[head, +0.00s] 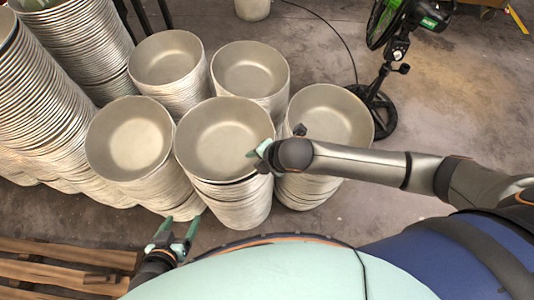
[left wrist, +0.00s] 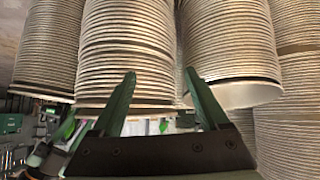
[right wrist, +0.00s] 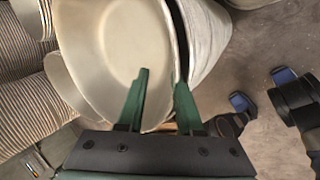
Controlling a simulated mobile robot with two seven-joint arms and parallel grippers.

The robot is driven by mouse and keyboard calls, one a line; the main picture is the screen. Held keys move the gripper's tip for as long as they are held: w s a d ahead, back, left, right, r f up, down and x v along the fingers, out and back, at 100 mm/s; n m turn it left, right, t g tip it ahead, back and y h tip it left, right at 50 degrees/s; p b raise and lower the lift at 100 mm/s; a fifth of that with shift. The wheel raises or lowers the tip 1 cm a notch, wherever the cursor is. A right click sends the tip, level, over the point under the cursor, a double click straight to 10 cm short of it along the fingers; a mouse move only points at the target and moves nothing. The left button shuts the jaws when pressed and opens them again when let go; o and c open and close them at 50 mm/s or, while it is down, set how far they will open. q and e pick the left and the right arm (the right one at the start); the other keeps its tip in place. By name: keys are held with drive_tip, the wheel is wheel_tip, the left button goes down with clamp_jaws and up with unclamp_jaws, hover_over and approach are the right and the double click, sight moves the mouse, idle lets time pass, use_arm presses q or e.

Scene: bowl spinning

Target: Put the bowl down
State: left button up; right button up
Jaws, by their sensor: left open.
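A wide beige metal bowl (head: 222,135) sits at the top of the front middle stack. A dark gap shows under its rim near my right gripper, so it sits a little apart from the bowls below. My right gripper (head: 262,155) is at its right rim. In the right wrist view the two green fingers (right wrist: 160,85) straddle the wall of the bowl (right wrist: 115,50), one inside and one outside. They look closed on it, though the contact is partly hidden. My left gripper (head: 177,235) is open and empty, low in front of the stacks; its fingers show apart (left wrist: 160,80).
Bowl stacks stand close around: front left (head: 130,140), right (head: 335,115), behind (head: 250,70) and back left (head: 165,60). Taller stacks (head: 40,90) fill the left. A wooden pallet (head: 60,265) lies lower left. A green fan (head: 385,20) stands at the back right.

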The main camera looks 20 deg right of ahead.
drive_tip(key=p+v, duration=0.2)
drive_tip(key=v, duration=0.8)
drive_tip(key=a+f+m+t+y, duration=0.25)
drive_tip(key=a+m, duration=0.25)
drive_tip(key=m, duration=0.6)
drive_tip(key=s+d+f+m+t+h, duration=0.1)
drive_tip(key=s+d+f+m+h, duration=0.2)
drive_tip(key=s+d+f+m, duration=0.3)
drive_tip(key=d+f+m, duration=0.3)
drive_tip(key=d+m, duration=0.2)
drive_tip(key=d, duration=0.1)
drive_tip(key=shift+s+d+f+m, duration=0.2)
drive_tip(key=shift+d+m, duration=0.05)
drive_tip(key=shift+m, duration=0.05)
drive_tip(key=shift+r+t+h, duration=0.1)
drive_tip(key=shift+t+h, duration=0.15)
